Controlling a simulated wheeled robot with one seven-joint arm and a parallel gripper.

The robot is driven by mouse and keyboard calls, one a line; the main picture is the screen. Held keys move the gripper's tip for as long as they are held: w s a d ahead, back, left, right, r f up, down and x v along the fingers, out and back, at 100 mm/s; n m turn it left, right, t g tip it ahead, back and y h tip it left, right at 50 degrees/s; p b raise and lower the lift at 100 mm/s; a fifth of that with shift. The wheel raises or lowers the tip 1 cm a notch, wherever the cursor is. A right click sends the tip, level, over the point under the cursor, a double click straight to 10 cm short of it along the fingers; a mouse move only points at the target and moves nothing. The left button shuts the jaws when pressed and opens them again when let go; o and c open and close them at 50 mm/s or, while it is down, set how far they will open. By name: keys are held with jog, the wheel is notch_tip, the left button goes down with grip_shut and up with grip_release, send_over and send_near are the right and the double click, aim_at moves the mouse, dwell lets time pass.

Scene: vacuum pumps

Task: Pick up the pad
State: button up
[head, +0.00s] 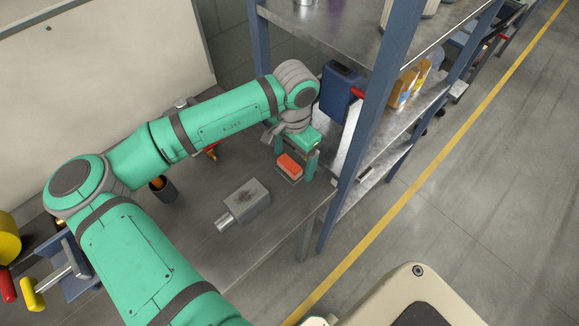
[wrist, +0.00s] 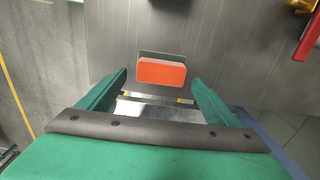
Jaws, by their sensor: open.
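The pad is an orange block (head: 289,166) with a greyish-green layer along one side. It lies on the grey metal workbench (head: 290,215) near the shelf. My gripper (head: 295,168) points down at it, with its green fingers spread. In the wrist view the pad (wrist: 161,72) shows centred between and just beyond the fingertips of my gripper (wrist: 160,78), with a gap to each finger. The jaws are open and hold nothing. How high the fingertips are above the bench is hard to tell.
A grey metal pump part (head: 245,203) lies on the bench in front of the pad. A dark cup (head: 163,189) stands farther left. The blue shelf post (head: 362,120) rises close on the right. A red object (wrist: 308,38) shows at the wrist view's upper right.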

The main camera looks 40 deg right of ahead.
jog(key=shift+f, duration=0.75)
jog(key=shift+c, duration=0.6)
jog(key=c, duration=1)
jog(key=shift+r, duration=0.55)
jog(key=s+a+r, duration=0.2)
jog(key=s+r, duration=0.2)
jog(key=s+a+r, duration=0.3)
jog(key=r, duration=0.1)
jog(key=s+a+r, duration=0.3)
jog(key=s+r, duration=0.1)
jog(key=shift+s, duration=0.3)
